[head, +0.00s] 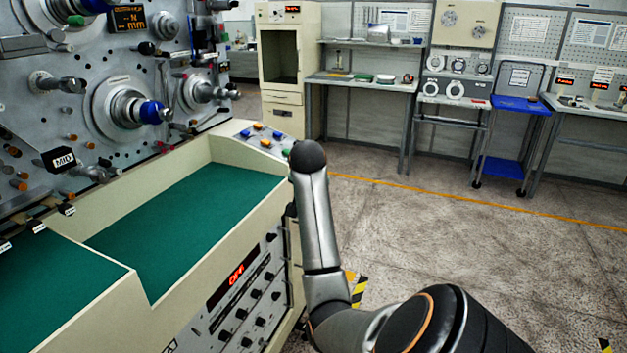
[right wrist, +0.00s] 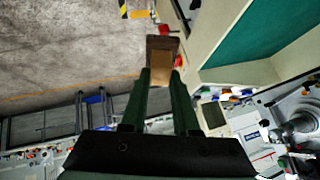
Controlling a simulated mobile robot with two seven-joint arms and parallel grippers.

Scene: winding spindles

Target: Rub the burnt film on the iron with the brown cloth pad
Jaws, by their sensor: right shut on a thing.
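In the right wrist view my right gripper (right wrist: 161,78) is shut on a small brown block-like piece (right wrist: 162,45), which looks like the brown cloth pad. It has a dark brown end and a lighter tan face between the green fingers. Open space and the grey floor lie behind it; the pad touches nothing else that I can make out. In the head view my right arm comes in from the bottom right and its gripper does not show. My left gripper is in neither view. I cannot pick out the iron or its burnt film in either view.
A cream machine bench with a green bed (head: 190,225) stands at the left, below a metal panel of spindles (head: 125,108). A cream cabinet (head: 288,65), work tables (head: 360,83) and a blue trolley (head: 520,105) stand at the back. The floor (head: 480,235) at right is clear.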

